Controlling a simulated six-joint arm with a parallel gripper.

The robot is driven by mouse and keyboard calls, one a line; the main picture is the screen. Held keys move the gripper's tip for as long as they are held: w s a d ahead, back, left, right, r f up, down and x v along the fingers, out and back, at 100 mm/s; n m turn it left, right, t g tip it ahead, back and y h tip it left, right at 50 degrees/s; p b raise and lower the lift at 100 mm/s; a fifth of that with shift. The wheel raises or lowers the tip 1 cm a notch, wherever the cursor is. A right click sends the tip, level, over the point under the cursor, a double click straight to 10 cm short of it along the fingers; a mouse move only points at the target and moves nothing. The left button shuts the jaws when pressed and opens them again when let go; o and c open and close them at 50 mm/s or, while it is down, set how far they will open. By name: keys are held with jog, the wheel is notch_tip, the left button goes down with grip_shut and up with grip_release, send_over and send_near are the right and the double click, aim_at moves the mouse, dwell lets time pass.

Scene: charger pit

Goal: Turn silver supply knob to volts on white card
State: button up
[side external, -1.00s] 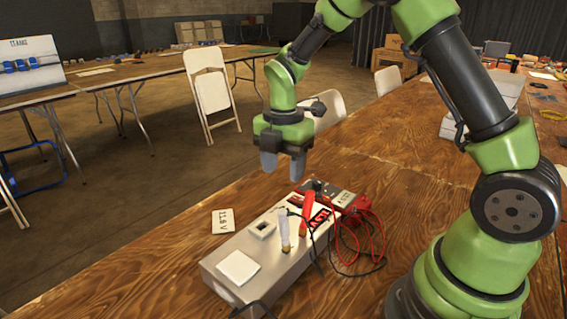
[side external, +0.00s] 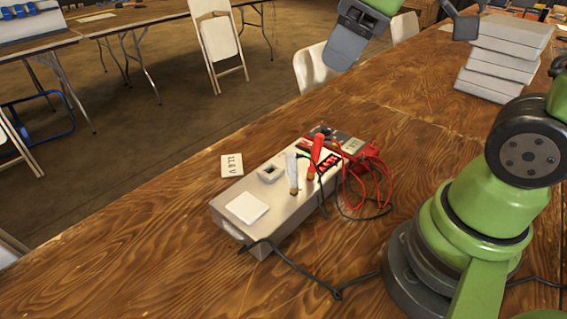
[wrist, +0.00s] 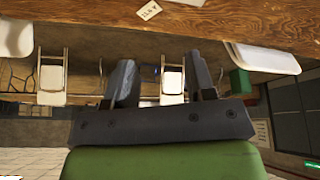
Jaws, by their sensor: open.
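The silver supply box (side external: 285,208) lies on the wooden table, with a pale square pad and a small square fitting with a dark centre on top. A red-handled lead (side external: 316,153) and a white one (side external: 292,172) stand near its red display (side external: 328,164). I cannot make out the knob for certain. The white card (side external: 232,165) lies flat behind the box, marked about 11.6 V; it also shows in the wrist view (wrist: 149,11). My gripper (side external: 348,47) is high above and behind the box, cut by the top edge. In the wrist view its fingers (wrist: 160,62) are apart and empty.
A meter with a red body (side external: 350,150) and tangled red and black cables sit at the box's far right end. A black cord runs along the table in front. Grey stacked cases (side external: 503,60) stand at the back right. The table left of the box is clear.

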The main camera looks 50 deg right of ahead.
jog(key=s+a+r+m+t, duration=0.1)
jog(key=s+m+t, duration=0.1)
jog(key=s+m, duration=0.5)
jog(key=shift+s+a+r+m+t+y, duration=0.2)
jog(key=shift+s+a+m+t+y, duration=0.15)
jog(key=shift+m, duration=0.35)
jog(key=shift+d, duration=0.1)
